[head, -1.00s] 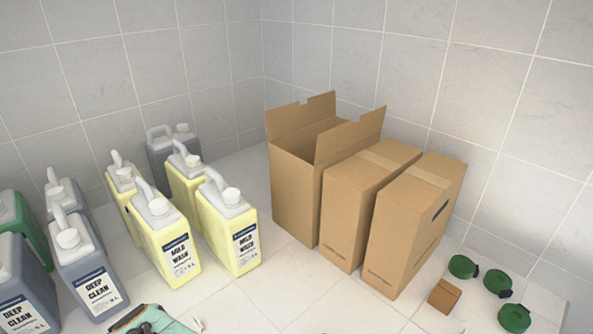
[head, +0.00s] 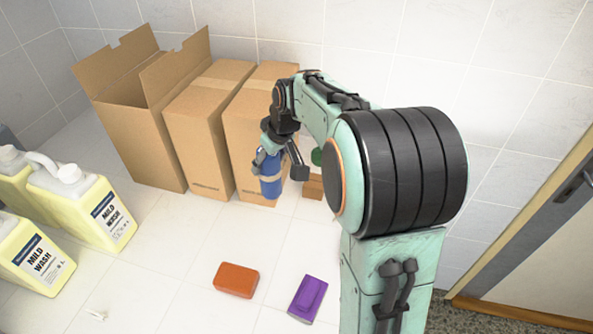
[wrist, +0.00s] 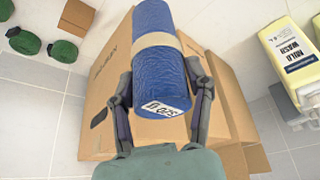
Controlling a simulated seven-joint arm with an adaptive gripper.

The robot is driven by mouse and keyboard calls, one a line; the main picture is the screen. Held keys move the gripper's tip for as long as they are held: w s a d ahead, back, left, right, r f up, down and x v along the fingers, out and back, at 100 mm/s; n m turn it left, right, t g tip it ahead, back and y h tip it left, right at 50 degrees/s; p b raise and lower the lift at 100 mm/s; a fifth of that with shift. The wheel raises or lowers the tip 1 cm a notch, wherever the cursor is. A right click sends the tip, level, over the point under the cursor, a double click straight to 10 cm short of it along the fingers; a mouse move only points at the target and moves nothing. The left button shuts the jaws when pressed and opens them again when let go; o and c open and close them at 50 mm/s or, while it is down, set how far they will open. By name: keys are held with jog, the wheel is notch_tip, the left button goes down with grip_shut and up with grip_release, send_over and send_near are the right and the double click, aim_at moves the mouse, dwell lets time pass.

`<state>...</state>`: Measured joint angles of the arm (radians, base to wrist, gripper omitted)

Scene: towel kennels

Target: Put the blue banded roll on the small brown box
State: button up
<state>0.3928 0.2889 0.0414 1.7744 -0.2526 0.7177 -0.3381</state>
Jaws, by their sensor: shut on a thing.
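The blue roll with a tan band (head: 271,185) is held in my gripper (head: 275,165), off the floor in front of the tall cartons. In the wrist view the blue roll (wrist: 158,72) lies between the two fingers of my gripper (wrist: 160,82), which touch its sides; a white label shows at its near end. The small brown box (head: 313,187) is on the floor just right of the roll, partly hidden by my arm. It also shows at the top left of the wrist view (wrist: 76,17), with its top bare and apart from the roll.
Tall brown cartons (head: 203,130) stand left of and behind the roll. Green rolls (wrist: 62,51) lie near the small box. An orange block (head: 236,280) and a purple block (head: 307,298) lie on open floor in front. Yellow jugs (head: 85,205) stand at left.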

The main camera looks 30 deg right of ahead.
jog(key=s+d+m+h, duration=0.1)
jog(key=s+d+m, duration=0.25)
jog(key=d, duration=0.65)
jog(key=shift+n, duration=0.25)
jog(key=shift+w+d+f, duration=1.2)
jog(key=shift+w+f, duration=0.8)
jog(key=shift+f, duration=0.15)
jog(key=shift+w+d+f, duration=1.2)
jog(key=shift+w+f, duration=0.75)
jog(key=shift+f, duration=0.25)
jog(key=shift+w+d+f, duration=1.2)
jog(key=shift+w+f, duration=0.8)
jog(key=shift+f, duration=0.15)
jog(key=shift+f, duration=0.1)
jog(key=o, duration=1.2)
jog(key=shift+o, duration=0.2)
